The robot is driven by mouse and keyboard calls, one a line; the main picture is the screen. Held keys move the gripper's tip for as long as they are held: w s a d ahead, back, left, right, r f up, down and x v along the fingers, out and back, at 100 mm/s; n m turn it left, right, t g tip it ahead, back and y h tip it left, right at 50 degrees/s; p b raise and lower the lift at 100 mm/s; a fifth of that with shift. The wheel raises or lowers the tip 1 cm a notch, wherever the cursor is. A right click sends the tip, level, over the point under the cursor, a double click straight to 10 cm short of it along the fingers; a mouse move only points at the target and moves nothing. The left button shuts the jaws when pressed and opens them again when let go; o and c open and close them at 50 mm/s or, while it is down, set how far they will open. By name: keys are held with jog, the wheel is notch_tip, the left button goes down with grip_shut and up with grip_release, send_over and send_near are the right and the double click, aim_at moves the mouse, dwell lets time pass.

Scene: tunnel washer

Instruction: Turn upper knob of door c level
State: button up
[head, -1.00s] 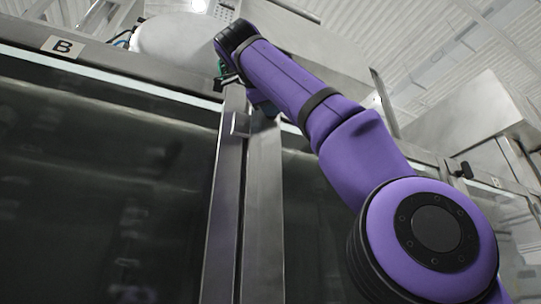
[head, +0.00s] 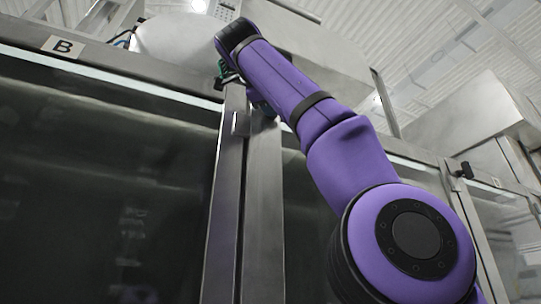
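The end of my purple arm reaches to the top of the upright metal post between two dark glass doors in the head view. My gripper (head: 226,77) is at the post's top, mostly hidden behind my wrist, with only small dark and green parts showing. I cannot see its fingertips or whether they touch anything. No knob shows at that spot; any knob there is hidden by my wrist. A black knob (head: 464,170) shows farther right on the frame, apart from my gripper. No label C can be read.
A label B (head: 63,46) is on the top rail at the left. A small bracket (head: 241,122) sticks out from the post (head: 229,190) below my gripper. A metal housing (head: 470,110) stands at the upper right. Dark glass (head: 90,180) fills the left.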

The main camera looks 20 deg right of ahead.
jog(key=shift+f+m, duration=0.25)
jog(key=shift+m, duration=0.05)
grip_shut()
dwell(1.1)
jog(key=o, duration=0.5)
grip_release()
